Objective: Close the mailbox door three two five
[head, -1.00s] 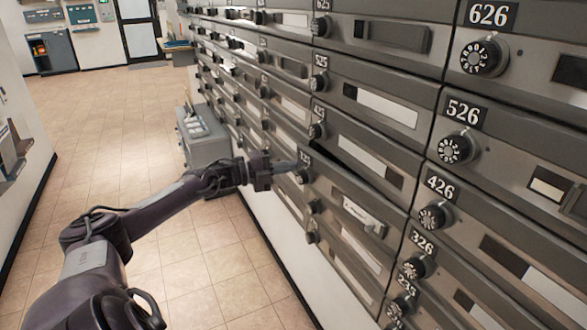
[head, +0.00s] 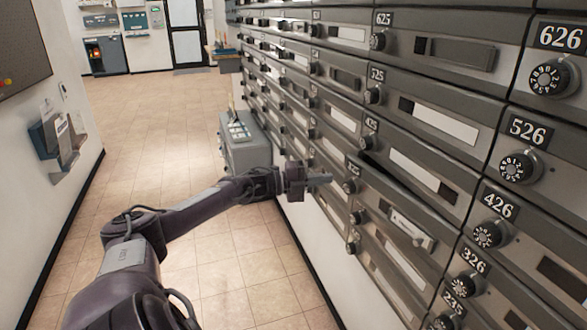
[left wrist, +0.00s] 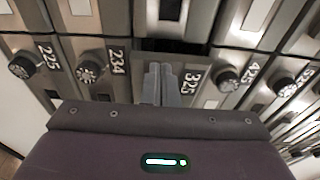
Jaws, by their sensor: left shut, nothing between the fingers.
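Mailbox door 325 (head: 385,207) is a grey metal door with a dial knob at its left end and a pale label holder. It stands slightly ajar, with a dark gap along its upper edge. In the left wrist view its number plate 325 (left wrist: 190,83) shows beside my fingers, and a dark opening lies just beyond them. My left gripper (head: 325,179) is shut and empty, just left of the door's number plate. Its fingers also show together in the left wrist view (left wrist: 163,80). I cannot tell whether the fingertips touch the door. My right gripper is out of view.
Rows of grey mailboxes fill the right side, including 425 (head: 370,122) above and 426 (head: 499,206) to the right. A grey box (head: 243,150) stands by the mailbox wall farther back. The tiled floor (head: 160,140) on the left is clear.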

